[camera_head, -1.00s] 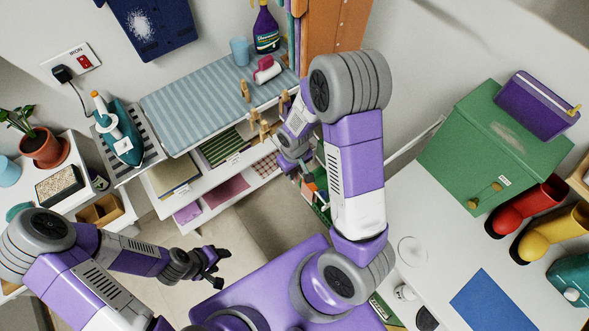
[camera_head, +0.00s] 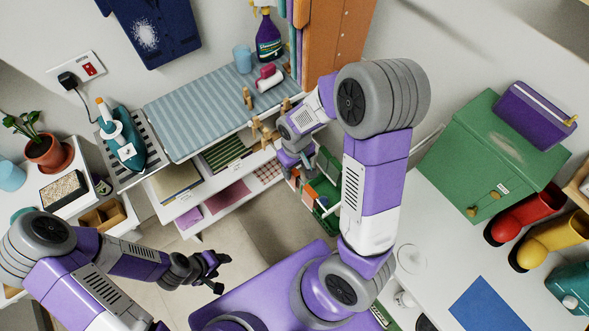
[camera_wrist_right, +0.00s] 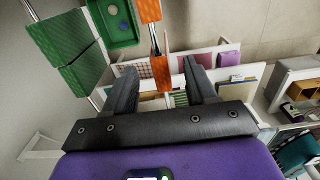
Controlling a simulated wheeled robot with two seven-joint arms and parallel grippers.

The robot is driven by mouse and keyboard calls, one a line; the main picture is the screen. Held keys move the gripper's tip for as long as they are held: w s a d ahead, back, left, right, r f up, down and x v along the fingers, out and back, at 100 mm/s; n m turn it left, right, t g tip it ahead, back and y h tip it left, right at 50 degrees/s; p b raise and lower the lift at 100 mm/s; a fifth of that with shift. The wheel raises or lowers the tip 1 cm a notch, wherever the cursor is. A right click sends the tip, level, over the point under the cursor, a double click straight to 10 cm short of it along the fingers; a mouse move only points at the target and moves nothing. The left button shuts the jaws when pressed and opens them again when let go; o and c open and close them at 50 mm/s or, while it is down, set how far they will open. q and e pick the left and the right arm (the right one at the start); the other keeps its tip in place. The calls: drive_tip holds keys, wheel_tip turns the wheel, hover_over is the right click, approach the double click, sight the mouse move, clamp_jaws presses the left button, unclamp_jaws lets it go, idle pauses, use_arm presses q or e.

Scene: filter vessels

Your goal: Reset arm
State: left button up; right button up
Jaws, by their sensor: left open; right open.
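My left arm comes in low at the left of the head view. Its black gripper (camera_head: 220,271) is open and empty, in the air above the floor. My right arm bends high in the middle of the head view, with its forearm pointing down beside the ironing-board shelf. An orange block on a metal rod (camera_wrist_right: 161,72) shows just beyond the gap.
A rack with green and orange bins (camera_head: 322,195) stands close to my right gripper. A striped ironing board (camera_head: 205,113) carries clothespins and a lint roller (camera_head: 268,80). A teal iron (camera_head: 122,140) rests left. A green cabinet (camera_head: 490,150) and white table (camera_head: 430,240) are at right.

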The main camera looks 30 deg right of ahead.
drive_tip(key=shift+r, duration=0.35)
use_arm(q)
drive_tip(key=shift+r, duration=0.1)
